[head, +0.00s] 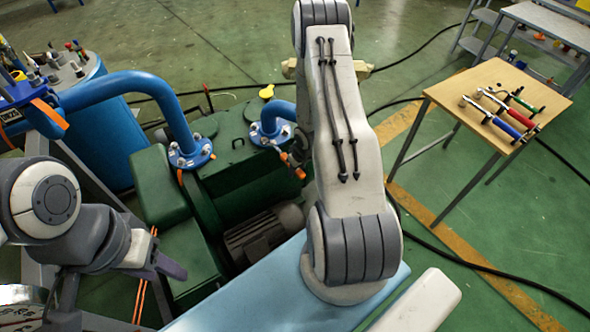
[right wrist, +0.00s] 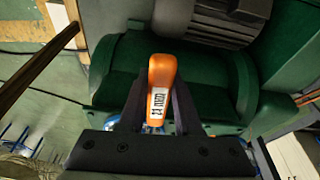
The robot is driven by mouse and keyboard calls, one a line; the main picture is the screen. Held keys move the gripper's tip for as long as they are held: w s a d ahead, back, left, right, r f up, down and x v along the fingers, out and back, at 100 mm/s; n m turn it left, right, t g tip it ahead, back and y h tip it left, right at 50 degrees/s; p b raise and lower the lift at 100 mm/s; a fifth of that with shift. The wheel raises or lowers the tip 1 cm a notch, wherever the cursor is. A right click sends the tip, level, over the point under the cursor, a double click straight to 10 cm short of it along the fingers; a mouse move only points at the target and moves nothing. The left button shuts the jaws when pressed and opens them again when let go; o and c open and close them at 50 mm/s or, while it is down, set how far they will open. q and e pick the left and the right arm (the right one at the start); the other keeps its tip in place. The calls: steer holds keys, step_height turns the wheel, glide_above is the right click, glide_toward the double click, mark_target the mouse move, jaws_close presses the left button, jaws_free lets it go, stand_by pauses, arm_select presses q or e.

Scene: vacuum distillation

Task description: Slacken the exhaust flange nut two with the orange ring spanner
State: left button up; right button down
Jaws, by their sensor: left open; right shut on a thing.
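The orange ring spanner (right wrist: 161,85) shows its orange handle, with a white label, in the right wrist view. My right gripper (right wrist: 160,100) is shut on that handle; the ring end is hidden. A short blue pipe with a bolted flange (head: 270,136) rises from the green pump (head: 235,165), just left of my right arm. A small orange part (head: 298,171) shows beside it. I cannot tell whether the ring sits on a nut. My left gripper (head: 118,284) is open at the lower left.
A larger blue pipe (head: 150,83) curves down to another bolted flange (head: 190,153) on the pump. A wooden-topped table (head: 478,82) at the right holds tools with red, blue and green handles. Black cables lie on the green floor, which is open between pump and table.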

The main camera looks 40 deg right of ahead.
steer(key=d+n+p, duration=0.1)
steer(key=d+p, duration=0.1)
steer(key=p, duration=0.2)
steer(key=shift+d+n+y, duration=0.2)
steer(key=shift+n+y, duration=0.1)
stand_by(0.4)
steer(key=d+p, duration=0.1)
steer(key=p, duration=0.2)
steer(key=d+n+p, duration=0.1)
steer(key=p, duration=0.1)
steer(key=shift+w+d+n+p, duration=0.3)
steer(key=shift+d+p, duration=0.1)
stand_by(0.5)
stand_by(0.3)
